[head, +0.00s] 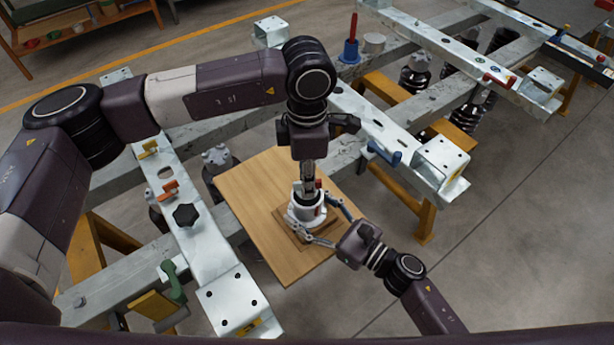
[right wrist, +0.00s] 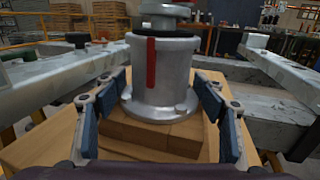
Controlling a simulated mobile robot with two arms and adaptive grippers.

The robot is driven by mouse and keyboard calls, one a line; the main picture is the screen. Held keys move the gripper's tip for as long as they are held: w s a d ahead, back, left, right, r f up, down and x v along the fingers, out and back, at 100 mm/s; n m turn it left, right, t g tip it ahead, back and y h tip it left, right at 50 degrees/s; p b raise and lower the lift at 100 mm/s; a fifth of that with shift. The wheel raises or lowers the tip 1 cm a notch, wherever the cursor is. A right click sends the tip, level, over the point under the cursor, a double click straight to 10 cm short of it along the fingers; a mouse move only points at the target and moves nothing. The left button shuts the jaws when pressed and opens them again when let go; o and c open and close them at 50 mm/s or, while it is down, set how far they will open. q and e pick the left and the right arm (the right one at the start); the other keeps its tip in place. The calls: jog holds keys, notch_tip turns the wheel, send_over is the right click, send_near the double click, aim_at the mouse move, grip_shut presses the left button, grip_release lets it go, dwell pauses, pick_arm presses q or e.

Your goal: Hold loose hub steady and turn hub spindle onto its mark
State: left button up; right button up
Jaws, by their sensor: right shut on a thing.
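The loose hub (head: 300,222) is a pale grey metal cylinder with a flange, standing upright on a small wooden block on a board. In the right wrist view the hub (right wrist: 180,75) shows a red vertical stripe on its side. The hub spindle (right wrist: 165,24) rises from its top; its upper end is cut off there. My right gripper (head: 323,226) has its fingers on either side of the hub's lower body and is shut on it. My left gripper (head: 308,184) points down over the spindle; whether its fingers grip it is too small to tell.
The wooden board (head: 255,195) lies across grey metal frame beams. A green handle (head: 174,281), orange clip (head: 168,189) and black knob (head: 185,215) sit on the left beam. A blue clamp (head: 384,153) is on the right beam. Bare floor is free at the lower right.

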pick_arm(q)
jog(key=shift+c, duration=0.4)
grip_shut()
jog(key=shift+m, duration=0.3)
jog(key=m, duration=1.1)
dwell(0.5)
jog(key=shift+o, duration=0.4)
grip_release()
